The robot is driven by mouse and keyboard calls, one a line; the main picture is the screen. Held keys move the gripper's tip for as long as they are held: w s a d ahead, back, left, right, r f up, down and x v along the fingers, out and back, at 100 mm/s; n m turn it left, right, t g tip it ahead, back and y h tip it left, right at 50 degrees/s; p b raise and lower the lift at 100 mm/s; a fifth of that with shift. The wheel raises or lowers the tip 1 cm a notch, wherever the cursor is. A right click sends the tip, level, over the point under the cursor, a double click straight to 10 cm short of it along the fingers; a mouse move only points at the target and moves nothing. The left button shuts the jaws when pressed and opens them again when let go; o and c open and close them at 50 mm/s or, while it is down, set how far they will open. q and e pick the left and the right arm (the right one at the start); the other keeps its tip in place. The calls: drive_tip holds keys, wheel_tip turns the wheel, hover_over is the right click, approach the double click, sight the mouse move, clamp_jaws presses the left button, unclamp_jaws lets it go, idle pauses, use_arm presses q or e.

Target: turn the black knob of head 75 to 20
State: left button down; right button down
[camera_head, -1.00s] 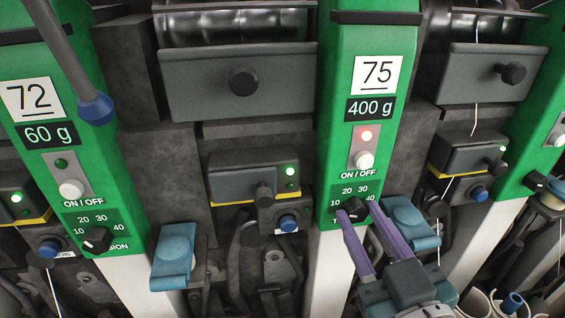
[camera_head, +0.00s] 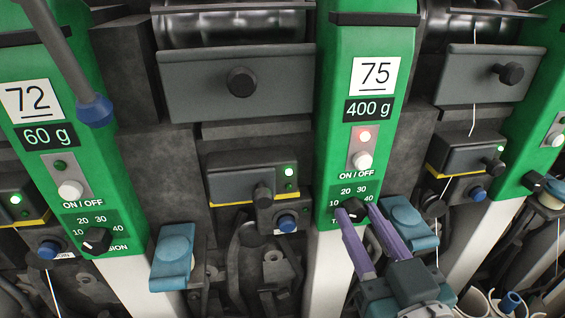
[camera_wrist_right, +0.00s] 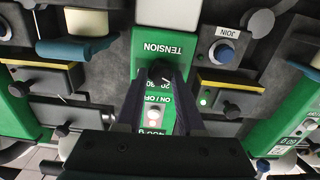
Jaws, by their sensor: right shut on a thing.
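Head 75 is the green column with the white "75" plate (camera_head: 376,75) and a "400 g" label. Its black knob (camera_head: 353,211) sits on the dial panel below ON/OFF, with 10, 20, 30 and 40 around it. My right gripper (camera_head: 354,209) has its two purple fingers on either side of the knob, shut on it. In the right wrist view the knob (camera_wrist_right: 161,72) shows upside down between the dark fingertips, and part of the dial print is covered. I cannot read exactly where the pointer stands. My left gripper is out of view.
A blue-grey lever (camera_head: 410,222) stands close right of the fingers. Head 72 (camera_head: 28,100) with its own black knob (camera_head: 97,239) is at left.

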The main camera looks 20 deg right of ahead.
drive_tip(key=m, duration=0.4)
drive_tip(key=shift+m, duration=1.9)
drive_tip(key=c, duration=0.5)
unclamp_jaws()
drive_tip(key=shift+s, duration=0.1)
drive_tip(key=b+v, duration=0.1)
drive_tip(key=v, duration=0.8)
drive_tip(key=shift+s, duration=0.4)
